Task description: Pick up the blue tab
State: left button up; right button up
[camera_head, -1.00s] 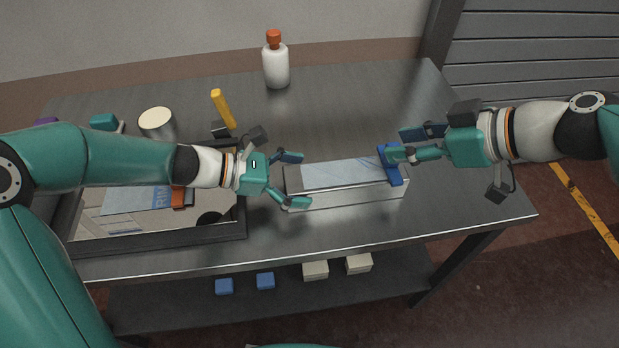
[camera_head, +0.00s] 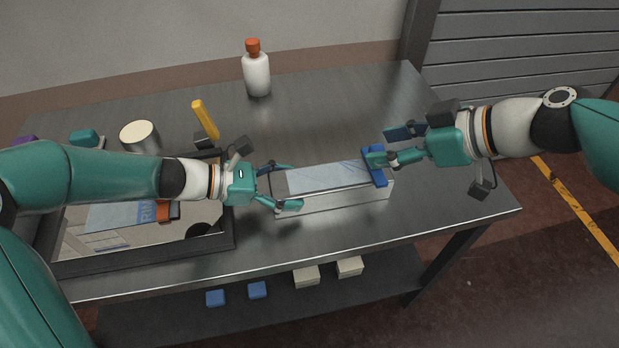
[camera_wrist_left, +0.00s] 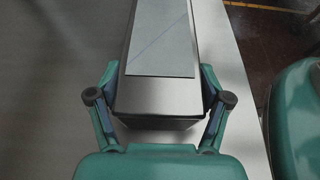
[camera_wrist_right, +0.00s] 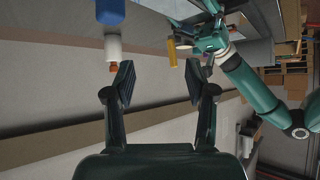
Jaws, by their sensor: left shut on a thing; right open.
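The blue tab (camera_head: 376,170) stands across the right end of a long silvery box (camera_head: 335,200) with a pale film-like top, lying on the metal table. My left gripper (camera_head: 284,187) is shut on the box's left end, one finger on each long side; the left wrist view shows the box (camera_wrist_left: 158,95) between both fingers. My right gripper (camera_head: 388,147) is open beside the blue tab. Its near finger overlaps the tab in the head view, and I cannot tell whether they touch. In the right wrist view, a blue piece, probably the tab (camera_wrist_right: 110,12), shows at the top edge, beyond the fingertips.
A black-rimmed tray (camera_head: 140,262) holds a blue-and-white packet and an orange piece at left. Behind stand a white bottle (camera_head: 257,75) with an orange cap, a yellow-handled tool (camera_head: 206,120) and a round can (camera_head: 139,136). The table's back right is clear.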

jog(key=shift+m, duration=0.9)
jog(key=m+g+h, duration=0.2)
jog(key=m+h, duration=0.5)
jog(key=h, duration=0.1)
send_near(378, 148)
jog(key=f, duration=0.1)
jog(key=x, duration=0.5)
jog(key=shift+s+f, duration=0.1)
jog(key=shift+f, duration=0.25)
jog(key=shift+w+x, duration=0.2)
jog(key=shift+x, duration=2.95)
jog(key=shift+r, duration=0.1)
grip_shut()
jog(key=shift+r, duration=0.1)
